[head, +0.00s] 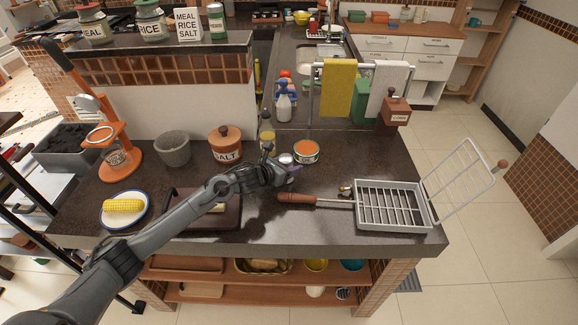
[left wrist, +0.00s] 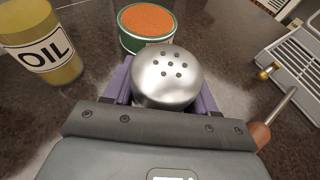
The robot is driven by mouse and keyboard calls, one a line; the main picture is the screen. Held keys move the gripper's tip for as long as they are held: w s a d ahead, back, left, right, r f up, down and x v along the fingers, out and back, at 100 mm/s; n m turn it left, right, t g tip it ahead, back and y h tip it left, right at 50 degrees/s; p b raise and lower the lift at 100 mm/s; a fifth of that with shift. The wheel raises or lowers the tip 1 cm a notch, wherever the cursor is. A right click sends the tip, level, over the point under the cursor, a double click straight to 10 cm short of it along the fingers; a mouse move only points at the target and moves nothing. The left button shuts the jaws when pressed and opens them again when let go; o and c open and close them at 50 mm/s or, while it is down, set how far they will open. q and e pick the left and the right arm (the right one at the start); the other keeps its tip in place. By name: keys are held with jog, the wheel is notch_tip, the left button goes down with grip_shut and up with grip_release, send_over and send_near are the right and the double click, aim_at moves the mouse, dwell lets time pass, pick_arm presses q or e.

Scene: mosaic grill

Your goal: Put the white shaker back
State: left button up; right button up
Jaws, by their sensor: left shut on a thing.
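My left gripper (head: 287,172) reaches over the dark counter from the left. It is shut on the shaker, whose silver domed cap with several holes (left wrist: 168,76) sits between the purple finger pads in the left wrist view. The cap also shows small in the head view (head: 286,158). The shaker's body is mostly hidden by the gripper, so I cannot tell its colour or whether its base touches the counter. My right gripper is not in view.
A green tin of orange powder (head: 306,152) stands just right of the shaker. The oil bottle (left wrist: 42,45) is at its left. A salt crock (head: 226,144) stands farther left. A wire grill basket (head: 432,222) lies to the right, its handle (head: 297,198) near my gripper.

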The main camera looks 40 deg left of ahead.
pick_arm(q)
jog(key=shift+f, duration=0.1)
jog(key=o, duration=1.1)
jog(key=shift+s+a+r, duration=0.1)
jog(key=shift+s+r, duration=0.25)
jog(key=shift+s, duration=0.2)
jog(key=p+v, duration=0.1)
jog(key=v, duration=0.8)
jog(key=shift+s+r, duration=0.1)
jog(key=shift+s, duration=0.05)
jog(key=shift+v, duration=0.75)
